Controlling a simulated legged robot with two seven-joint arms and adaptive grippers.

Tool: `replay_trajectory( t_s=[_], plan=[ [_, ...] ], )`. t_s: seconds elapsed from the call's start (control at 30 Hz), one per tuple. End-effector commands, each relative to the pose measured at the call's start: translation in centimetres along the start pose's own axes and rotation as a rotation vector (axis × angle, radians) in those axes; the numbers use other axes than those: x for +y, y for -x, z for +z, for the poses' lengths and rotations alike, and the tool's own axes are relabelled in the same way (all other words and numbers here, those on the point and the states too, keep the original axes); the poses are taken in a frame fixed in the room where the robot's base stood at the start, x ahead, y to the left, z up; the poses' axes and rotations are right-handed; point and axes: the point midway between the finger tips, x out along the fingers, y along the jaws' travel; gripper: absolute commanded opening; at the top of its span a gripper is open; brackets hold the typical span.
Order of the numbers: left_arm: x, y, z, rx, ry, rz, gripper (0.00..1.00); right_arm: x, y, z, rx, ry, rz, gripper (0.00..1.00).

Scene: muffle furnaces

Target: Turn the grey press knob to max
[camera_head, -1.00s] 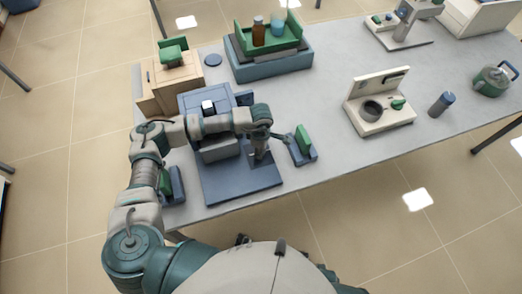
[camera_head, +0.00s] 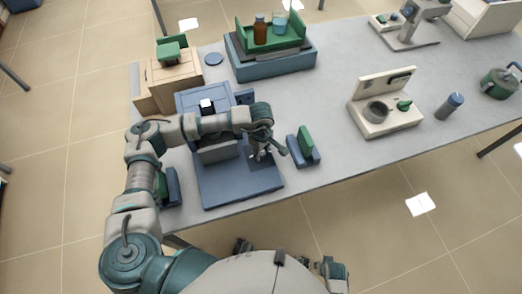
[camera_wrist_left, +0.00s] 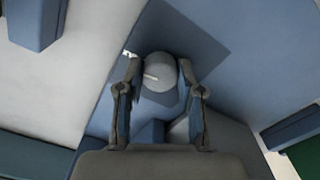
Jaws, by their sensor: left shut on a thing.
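The grey knob (camera_wrist_left: 160,72) is round with a small pale mark on its face. It sits on the blue press in the left wrist view. My left gripper (camera_wrist_left: 160,68) has one finger on each side of the knob and is shut on it. In the head view, my left gripper (camera_head: 262,153) points down over the blue press base (camera_head: 240,190). There the fingers mostly hide the knob.
A small blue and green block (camera_head: 303,147) stands just right of the press.

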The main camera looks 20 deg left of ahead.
Motion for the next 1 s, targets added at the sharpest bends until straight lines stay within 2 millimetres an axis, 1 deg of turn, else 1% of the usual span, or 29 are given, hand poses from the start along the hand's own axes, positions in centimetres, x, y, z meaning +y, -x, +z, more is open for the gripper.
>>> replay_trajectory(
  t_s=[0.03, 0.2, 0.23, 0.27, 0.3, 0.33, 0.6, 0.67, 0.73, 0.87, 1.0],
  plan=[
    [0.3, 0.3, -0.1, 0.002, 0.001, 0.011, 0.02, 0.0, 0.0, 0.0, -0.001, 0.0, 0.0, 0.4],
    [0.3, 0.3, -0.1, 0.003, 0.001, 0.011, 0.02, 0.0, -0.1, -0.1, -0.002, 0.0, 0.0, 0.4],
    [0.3, 0.3, -0.1, 0.003, 0.001, 0.011, 0.39, 0.0, -0.1, -0.1, -0.001, 0.0, 0.0, 0.4],
    [0.3, 0.3, -0.1, 0.003, 0.001, 0.011, 0.47, 0.0, -0.1, -0.1, -0.001, 0.0, 0.0, 0.4],
    [0.3, 0.3, -0.1, 0.003, 0.001, 0.011, 0.56, 0.0, -0.1, -0.1, -0.001, 0.0, 0.0, 0.4],
    [0.2, 0.3, -0.1, 0.003, 0.001, 0.01, 0.62, 0.0, -0.1, -0.1, -0.001, 0.0, 0.0, 0.4],
    [0.1, 0.1, 0.0, 0.002, 0.001, 0.004, 0.62, 0.0, -0.1, 0.0, -0.002, 0.0, 0.0, 0.4],
    [0.1, 0.3, 0.0, 0.001, 0.001, 0.004, 0.62, 0.1, 0.0, 0.1, -0.001, 0.0, 0.0, 0.4],
    [0.1, 0.9, -0.1, 0.002, 0.001, 0.004, 0.62, 0.0, 0.0, 0.1, -0.001, 0.0, 0.0, 0.4],
    [0.1, 3.1, -0.1, 0.002, 0.001, 0.007, 0.62, 0.0, 0.0, 0.1, -0.001, 0.0, 0.0, 0.4],
    [0.2, 6.4, -0.1, 0.002, 0.0, 0.008, 0.62, 0.0, 0.0, 0.1, 0.0, 0.0, 0.0, 0.4]
  ],
)
